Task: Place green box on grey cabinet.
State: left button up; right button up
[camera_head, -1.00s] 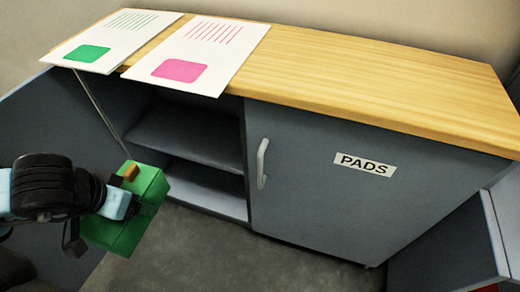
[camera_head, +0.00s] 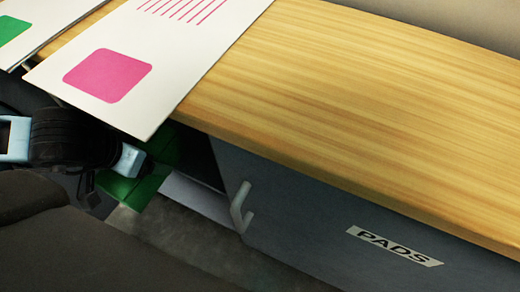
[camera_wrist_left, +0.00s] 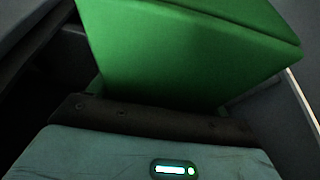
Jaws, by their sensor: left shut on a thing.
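The green box (camera_head: 120,187) is partly hidden behind my left gripper (camera_head: 128,162) and under the countertop edge in the head view. My left gripper is shut on the box, which fills the upper part of the left wrist view (camera_wrist_left: 190,50). The grey cabinet (camera_head: 300,215) has a closed door labelled PADS with a pale handle. The box is at the open compartment left of that door. A pale shelf edge (camera_head: 195,195) shows just right of the box. I cannot tell whether the box touches a shelf. My right gripper is not in view.
The wooden countertop (camera_head: 330,90) overhangs the opening. A white sheet with a pink patch (camera_head: 190,55) lies on it and sticks out past the front edge, close above my left gripper. Another sheet with a green patch (camera_head: 12,28) is at left.

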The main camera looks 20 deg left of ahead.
pick_arm(q)
jog(key=shift+s, duration=0.15)
jog(key=w+b, duration=0.1)
jog(key=w, duration=0.3)
jog(key=w+a+f+b, duration=0.1)
jog(key=w, duration=0.4)
jog(key=w+b, duration=0.2)
jog(key=w, duration=0.3)
jog(key=shift+w+a+f, duration=0.15)
jog(key=shift+a+f, duration=0.05)
jog(key=shift+a, duration=0.1)
jog(key=shift+w+a, duration=0.1)
jog(key=shift+w, duration=0.7)
notch_tip(320, 180, down, 4)
jog(key=shift+r+b, duration=0.25)
jog(key=shift+b, duration=0.75)
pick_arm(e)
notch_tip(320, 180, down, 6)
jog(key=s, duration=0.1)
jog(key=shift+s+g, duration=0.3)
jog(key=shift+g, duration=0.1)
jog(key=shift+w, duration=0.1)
